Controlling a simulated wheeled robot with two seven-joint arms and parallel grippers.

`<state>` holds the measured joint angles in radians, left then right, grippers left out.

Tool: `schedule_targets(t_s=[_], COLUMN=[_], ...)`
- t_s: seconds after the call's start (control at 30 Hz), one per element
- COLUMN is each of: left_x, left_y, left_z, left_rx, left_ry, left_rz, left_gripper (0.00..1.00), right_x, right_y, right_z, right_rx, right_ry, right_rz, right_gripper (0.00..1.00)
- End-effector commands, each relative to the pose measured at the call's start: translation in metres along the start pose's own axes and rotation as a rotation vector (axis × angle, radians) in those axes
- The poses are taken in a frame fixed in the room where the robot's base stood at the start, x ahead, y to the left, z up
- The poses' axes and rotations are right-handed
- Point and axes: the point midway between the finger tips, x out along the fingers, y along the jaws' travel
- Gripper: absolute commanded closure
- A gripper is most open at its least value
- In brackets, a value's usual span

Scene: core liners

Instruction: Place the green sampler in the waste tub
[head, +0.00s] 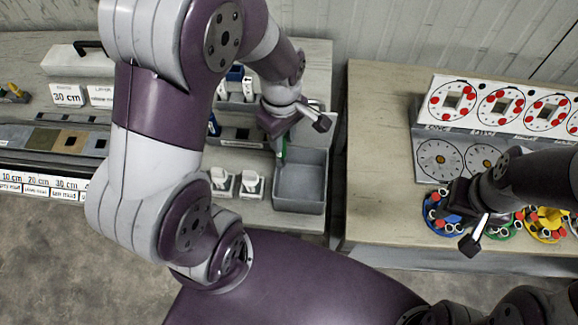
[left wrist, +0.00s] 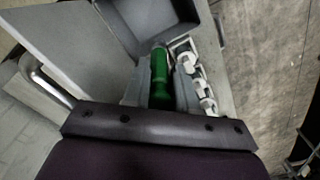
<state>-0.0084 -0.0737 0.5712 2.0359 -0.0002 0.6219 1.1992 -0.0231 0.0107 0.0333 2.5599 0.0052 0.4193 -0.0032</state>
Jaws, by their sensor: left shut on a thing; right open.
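The green sampler (head: 282,152) shows as a short green piece below my left gripper (head: 281,140) in the head view. In the left wrist view the green sampler (left wrist: 160,78) sits between the two fingers of my left gripper (left wrist: 160,90), which is shut on it. The grey waste tub (head: 299,203) is an open box at the bench's front right corner. The sampler is by the tub's back left corner; I cannot tell its height above the rim. The tub also shows in the left wrist view (left wrist: 198,12). My right gripper (head: 474,228) is open over the right table.
Two white holders (head: 252,183) stand left of the tub. A gap separates the left bench from the right table (head: 382,170). The right table carries coloured round pieces (head: 545,224) and a panel with red-dotted dials (head: 500,105). My left arm hides part of the left bench.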

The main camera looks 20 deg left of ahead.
Motion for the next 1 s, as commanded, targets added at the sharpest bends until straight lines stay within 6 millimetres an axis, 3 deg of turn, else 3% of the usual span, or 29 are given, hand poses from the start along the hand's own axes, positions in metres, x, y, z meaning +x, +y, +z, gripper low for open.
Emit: schedule_targets(t_s=[0.1,0.23,0.37,0.83,1.0], left_x=[0.002,0.005,0.01,0.1,0.107], left_y=[0.007,0.008,0.008,0.01,0.011], left_z=[0.034,0.054,0.053,0.052,0.052], left_rx=[0.199,0.391,0.47,0.49,0.49], left_ry=[0.001,0.003,0.007,0.007,0.009], left_rz=[-0.004,-0.001,0.007,0.008,0.012], left_gripper=[1.0,1.0,1.0,1.0,1.0], right_x=[-0.003,-0.003,-0.004,-0.011,-0.01], right_y=[0.0,0.0,0.0,0.0,0.0], right_z=[0.0,0.0,0.0,-0.001,-0.001], right_rx=[0.0,0.0,0.0,0.0,0.0], right_ry=[0.0,0.0,0.0,0.0,0.0], right_rz=[0.0,0.0,0.0,0.0,0.0], right_gripper=[0.57,0.57,0.57,0.57,0.57])
